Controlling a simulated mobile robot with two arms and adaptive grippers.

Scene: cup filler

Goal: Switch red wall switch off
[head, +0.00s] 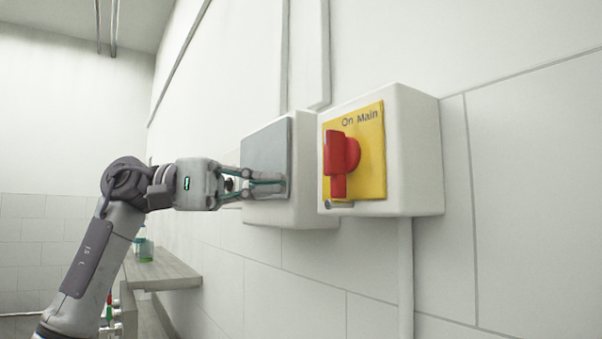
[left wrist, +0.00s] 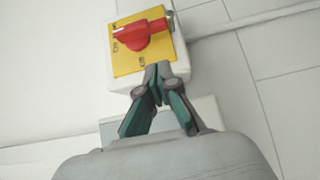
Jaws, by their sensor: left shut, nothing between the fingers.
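The red wall switch (head: 341,160) is a rotary handle on a yellow plate (head: 373,150) marked "On Main", on the front of a white wall box (head: 414,150). In the head view its handle stands upright. My left gripper (head: 284,184) is shut and empty, left of the switch, in front of the grey-faced box. In the left wrist view the red switch (left wrist: 142,36) lies just beyond the shut fingertips (left wrist: 158,68), which overlap the lower edge of the box in the picture. I see no clear contact with the handle. My right gripper is not in view.
A second white box with a grey face (head: 263,150) is on the wall left of the switch box. A conduit (head: 405,270) runs down below the switch box. A shelf (head: 165,272) with a small green-labelled bottle (head: 146,249) is at the lower left.

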